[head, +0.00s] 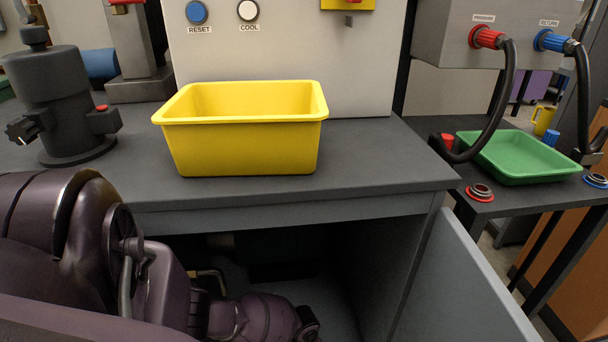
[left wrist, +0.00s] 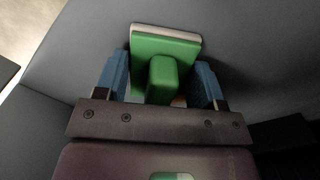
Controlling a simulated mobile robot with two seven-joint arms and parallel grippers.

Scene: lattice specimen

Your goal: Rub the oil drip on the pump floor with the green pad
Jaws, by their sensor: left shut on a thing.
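The green pad (left wrist: 168,47) is in the left wrist view, with a pale layer along its far edge and a green grip block on its near side. My left gripper (left wrist: 160,82) is shut on it, one blue finger at each side. The pad is close to a grey surface; I cannot tell whether it touches. In the head view my left arm reaches into the dark open space under the grey bench, and the gripper and pad are hidden there. I cannot make out the oil drip in either view. My right gripper is not in view.
A yellow bin (head: 245,148) stands on the bench (head: 375,170), right of a dark pump-like unit (head: 50,95). An open grey door panel (head: 462,285) bounds the space below on the right. A green tray (head: 520,160) and hoses are on the right-hand table.

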